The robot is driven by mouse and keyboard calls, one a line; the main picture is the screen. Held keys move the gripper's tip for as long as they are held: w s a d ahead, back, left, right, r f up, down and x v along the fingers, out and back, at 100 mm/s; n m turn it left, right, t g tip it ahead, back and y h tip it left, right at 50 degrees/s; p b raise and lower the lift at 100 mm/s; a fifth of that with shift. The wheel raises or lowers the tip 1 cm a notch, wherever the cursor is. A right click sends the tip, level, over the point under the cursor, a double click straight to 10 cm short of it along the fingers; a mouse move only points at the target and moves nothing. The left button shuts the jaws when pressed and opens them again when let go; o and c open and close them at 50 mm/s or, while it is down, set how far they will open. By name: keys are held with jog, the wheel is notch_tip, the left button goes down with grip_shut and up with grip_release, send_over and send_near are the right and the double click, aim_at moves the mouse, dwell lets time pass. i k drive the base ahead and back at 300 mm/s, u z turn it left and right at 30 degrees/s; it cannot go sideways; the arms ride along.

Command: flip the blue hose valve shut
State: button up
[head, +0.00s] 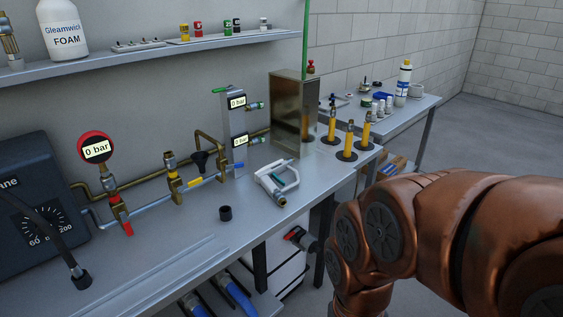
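A light blue hose (152,207) runs along the steel bench in the head view. A small blue lever (237,166) sits at its right end, by the foot of the grey panel. A yellow-handled valve (194,182) and a red-handled valve (125,226) stand along the same hose. Which of these is the blue hose valve is not certain, and whether the blue lever is open or shut is too small to tell. My copper arm fills the lower right, apart from the valves. My gripper is out of view.
A red gauge (96,148) reads 0 bar. The grey panel (235,125) has two 0 bar displays. A white clamp-like tool (277,182) and a black cap (225,213) lie in front. Yellow tubes (349,139) stand at right. The bench front (190,232) is mostly clear.

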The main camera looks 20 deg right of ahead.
aim_at(235, 165)
jog(key=u, duration=1.15)
jog(key=k, duration=0.1)
jog(key=z, duration=1.45)
jog(key=i, duration=0.85)
jog(key=u, duration=0.75)
